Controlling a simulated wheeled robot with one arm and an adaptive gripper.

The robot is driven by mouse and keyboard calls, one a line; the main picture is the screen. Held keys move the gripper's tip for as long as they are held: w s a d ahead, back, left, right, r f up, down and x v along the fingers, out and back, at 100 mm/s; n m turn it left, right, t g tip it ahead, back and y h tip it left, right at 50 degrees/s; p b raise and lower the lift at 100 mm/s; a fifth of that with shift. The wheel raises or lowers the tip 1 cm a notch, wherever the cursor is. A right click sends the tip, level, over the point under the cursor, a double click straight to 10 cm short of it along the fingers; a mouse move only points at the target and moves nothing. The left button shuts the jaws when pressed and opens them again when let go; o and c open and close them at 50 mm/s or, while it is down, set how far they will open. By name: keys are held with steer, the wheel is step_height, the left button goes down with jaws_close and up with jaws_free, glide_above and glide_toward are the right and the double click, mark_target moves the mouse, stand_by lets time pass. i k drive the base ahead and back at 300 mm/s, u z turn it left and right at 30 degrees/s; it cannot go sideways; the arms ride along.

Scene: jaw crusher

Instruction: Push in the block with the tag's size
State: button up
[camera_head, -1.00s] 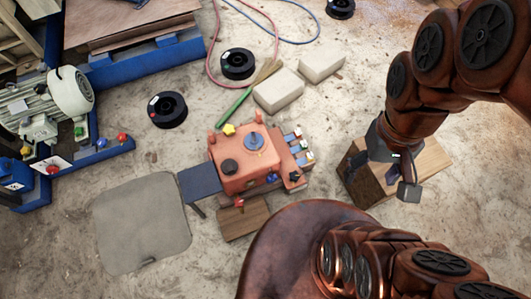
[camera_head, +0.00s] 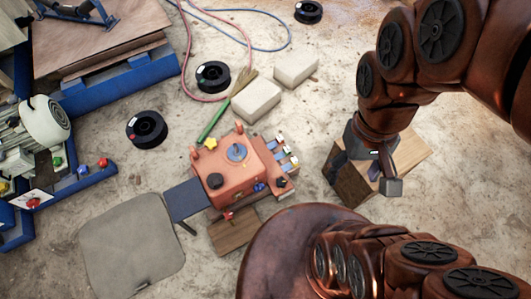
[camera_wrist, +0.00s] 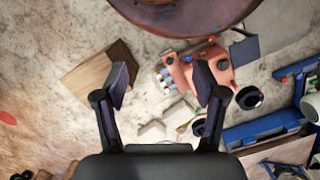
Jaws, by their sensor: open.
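The small orange-red jaw crusher model (camera_head: 228,176) stands on the floor left of my gripper in the head view. A row of several small blocks (camera_head: 285,151) with pale ends and blue parts sticks out along its right side. The blocks also show in the wrist view (camera_wrist: 166,77), between my fingers in the picture. A tag or size marking is too small to read. My gripper (camera_head: 382,177) is above a wooden box, apart from the crusher. In the wrist view its two fingers (camera_wrist: 163,88) are spread and empty.
The wooden box (camera_head: 348,183) is beneath my gripper. Two pale bricks (camera_head: 256,100), a green-handled brush (camera_head: 213,121) and black spools (camera_head: 147,129) lie behind the crusher. A grey mat (camera_head: 130,245) lies at left. Blue-framed machinery stands farther left. Bare floor separates box and crusher.

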mark_target(287, 150)
steer(key=u, duration=0.05)
steer(key=k, duration=0.5)
steer(key=z, duration=0.6)
steer(key=i, duration=0.85)
steer(key=u, duration=2.05)
